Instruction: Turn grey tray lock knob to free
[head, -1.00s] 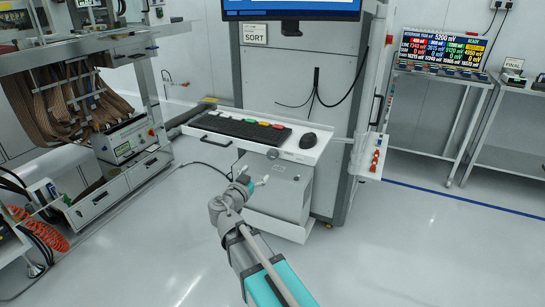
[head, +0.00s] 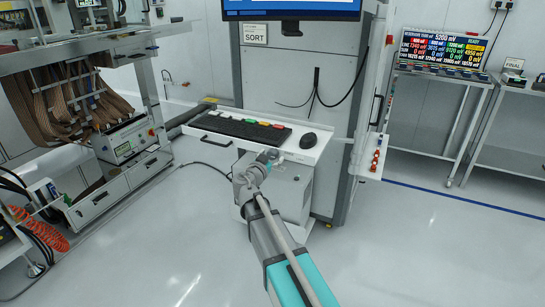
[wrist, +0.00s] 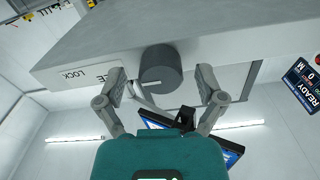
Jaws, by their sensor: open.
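The grey tray lock knob (wrist: 160,68) is a dark round cylinder on the front edge of the pale tray (wrist: 100,48) in the wrist view. A white label with LOCK (wrist: 75,73) and a partly covered word ending in EE is left of the knob. My gripper (wrist: 160,84) is open, with one finger on each side of the knob in the picture and visible gaps to it. I cannot tell how deep the fingers reach around it. In the head view my gripper (head: 268,157) is at the tray's front edge and largely hides the knob.
A keyboard (head: 237,128) and a mouse (head: 308,140) lie on the tray, under a monitor (head: 290,8). A grey box (head: 290,190) stands below the tray, close to my arm. The floor at front right is clear.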

